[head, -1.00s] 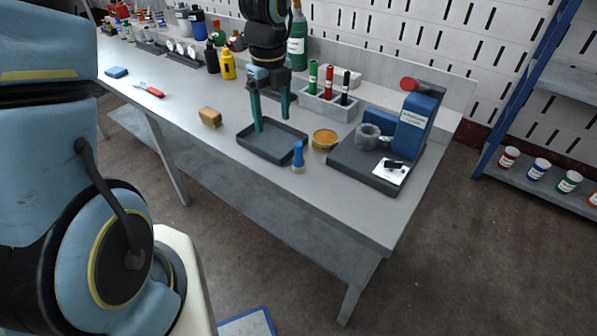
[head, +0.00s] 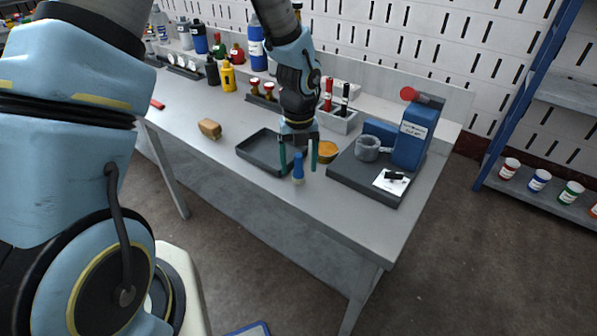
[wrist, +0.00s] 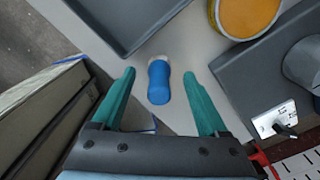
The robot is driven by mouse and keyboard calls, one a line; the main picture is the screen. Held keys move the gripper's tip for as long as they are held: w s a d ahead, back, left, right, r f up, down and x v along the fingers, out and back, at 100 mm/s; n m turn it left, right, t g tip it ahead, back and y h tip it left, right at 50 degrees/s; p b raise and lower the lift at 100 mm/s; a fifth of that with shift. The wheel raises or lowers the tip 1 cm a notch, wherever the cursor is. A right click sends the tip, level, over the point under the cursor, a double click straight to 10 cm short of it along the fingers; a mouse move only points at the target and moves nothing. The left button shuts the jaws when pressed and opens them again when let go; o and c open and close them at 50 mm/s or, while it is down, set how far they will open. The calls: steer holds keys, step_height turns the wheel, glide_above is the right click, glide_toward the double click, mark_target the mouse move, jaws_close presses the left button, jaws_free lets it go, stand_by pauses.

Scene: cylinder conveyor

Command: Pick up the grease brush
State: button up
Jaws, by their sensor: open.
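The grease brush (head: 298,168) has a blue handle and stands upright on the grey workbench (head: 262,196), right of the black tray's front corner. My gripper (head: 299,166) is open, with its green fingers pointing down on either side of the brush. In the wrist view the brush (wrist: 159,82) shows between and slightly beyond the fingertips of my gripper (wrist: 160,75). There is space between it and each finger. Its lower end is pale.
A black tray (head: 262,163) lies left of the brush. A tin of orange grease (head: 328,152) stands behind it, partly hidden by a finger. A dark fixture base (head: 370,190) with a blue block is to the right. The bench's front edge is close.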

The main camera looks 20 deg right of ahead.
mark_target(298, 178)
steer(key=shift+f, duration=1.35)
steer(key=shift+c, duration=0.4)
jaws_close()
